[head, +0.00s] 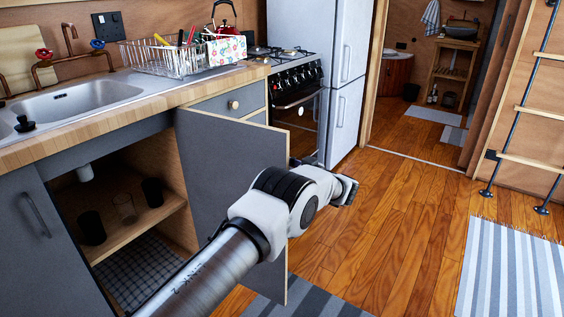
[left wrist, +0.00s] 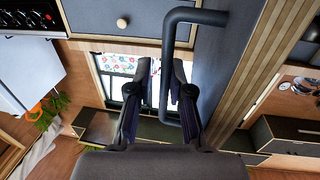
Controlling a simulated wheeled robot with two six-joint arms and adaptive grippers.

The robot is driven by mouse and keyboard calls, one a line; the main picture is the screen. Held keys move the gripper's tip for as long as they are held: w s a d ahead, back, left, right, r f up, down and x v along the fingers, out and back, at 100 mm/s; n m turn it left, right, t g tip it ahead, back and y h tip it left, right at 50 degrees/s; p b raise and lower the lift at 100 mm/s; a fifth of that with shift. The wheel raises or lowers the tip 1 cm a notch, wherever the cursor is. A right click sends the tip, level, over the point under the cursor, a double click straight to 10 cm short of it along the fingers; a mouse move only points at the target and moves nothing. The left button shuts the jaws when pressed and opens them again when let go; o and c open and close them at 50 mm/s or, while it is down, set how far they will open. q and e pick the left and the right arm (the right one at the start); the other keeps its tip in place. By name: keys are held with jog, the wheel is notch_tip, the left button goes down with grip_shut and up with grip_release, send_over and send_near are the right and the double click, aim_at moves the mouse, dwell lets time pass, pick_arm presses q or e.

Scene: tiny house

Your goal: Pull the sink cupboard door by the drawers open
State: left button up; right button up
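The grey sink cupboard door (head: 225,165) by the drawers stands wide open, swung out from the counter. The cupboard interior (head: 165,212) shows beside it. My left arm crosses in front of the door, and its wrist reaches past the door's outer edge to the handle side; the fingers are not clear in the head view. In the left wrist view, my left gripper (left wrist: 158,68) has its fingers apart. The dark door handle (left wrist: 169,85) runs between them, close to the right finger. The door face (left wrist: 218,60) is to the right. My right gripper is not in view.
A drawer (head: 225,102) with a round knob and the stove (head: 295,90) lie beyond the door. Several cups stand on the cupboard shelf (head: 150,215). A striped rug (head: 305,300) lies below the door. The wooden floor (head: 400,220) to the right is clear.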

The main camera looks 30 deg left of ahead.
pick_arm(q)
jog(key=v, duration=1.1)
jog(key=shift+d, duration=0.3)
jog(key=shift+s, duration=0.1)
